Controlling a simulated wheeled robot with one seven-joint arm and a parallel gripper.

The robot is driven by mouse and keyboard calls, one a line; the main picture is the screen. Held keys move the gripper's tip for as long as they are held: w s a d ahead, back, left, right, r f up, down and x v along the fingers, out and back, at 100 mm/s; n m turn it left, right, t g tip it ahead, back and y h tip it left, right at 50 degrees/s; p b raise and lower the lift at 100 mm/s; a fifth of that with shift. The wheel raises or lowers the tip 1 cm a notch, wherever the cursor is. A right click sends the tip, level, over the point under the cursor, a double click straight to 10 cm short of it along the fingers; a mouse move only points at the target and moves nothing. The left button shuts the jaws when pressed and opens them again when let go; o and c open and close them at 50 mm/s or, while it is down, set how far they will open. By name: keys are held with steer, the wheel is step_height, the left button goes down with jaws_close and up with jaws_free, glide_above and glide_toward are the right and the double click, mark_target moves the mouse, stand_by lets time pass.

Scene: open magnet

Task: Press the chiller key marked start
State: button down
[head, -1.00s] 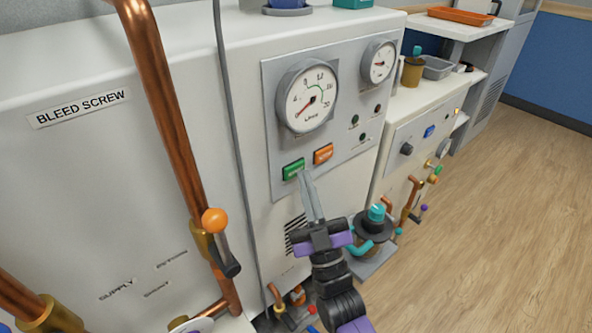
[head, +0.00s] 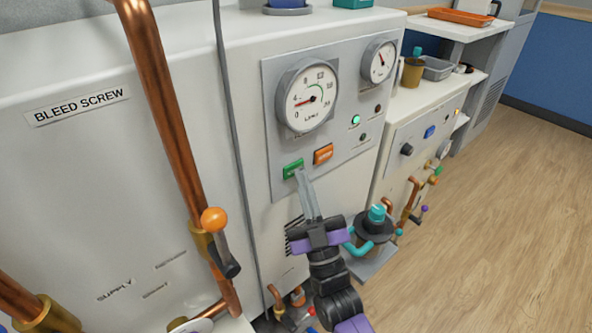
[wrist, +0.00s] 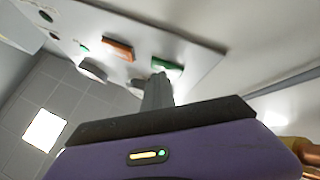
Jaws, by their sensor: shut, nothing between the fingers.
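The chiller's grey control panel (head: 345,130) carries a green key (head: 293,169) and an orange key (head: 323,154) side by side below the large gauge (head: 306,96). The lettering on the keys is too small to read. My gripper (head: 300,176) is shut and empty, its fingertips at the lower edge of the green key, touching it or very close. A green lamp (head: 355,120) on the panel is lit.
A copper pipe (head: 165,120) with an orange-knobbed valve (head: 214,220) stands left of the panel. A grey cable (head: 228,130) runs down beside it. A black and teal pump-like fitting (head: 375,222) is right of my gripper. Open wooden floor (head: 480,200) lies to the right.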

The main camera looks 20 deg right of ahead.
steer(key=shift+s, duration=0.1)
steer(key=shift+s+d, duration=0.25)
steer(key=shift+s, duration=0.45)
steer(key=shift+s, duration=0.1)
steer(key=s, duration=0.1)
steer(key=s+d+p, duration=0.1)
steer(key=s, duration=0.2)
steer(key=shift+s+d+p, duration=0.3)
stand_by(0.7)
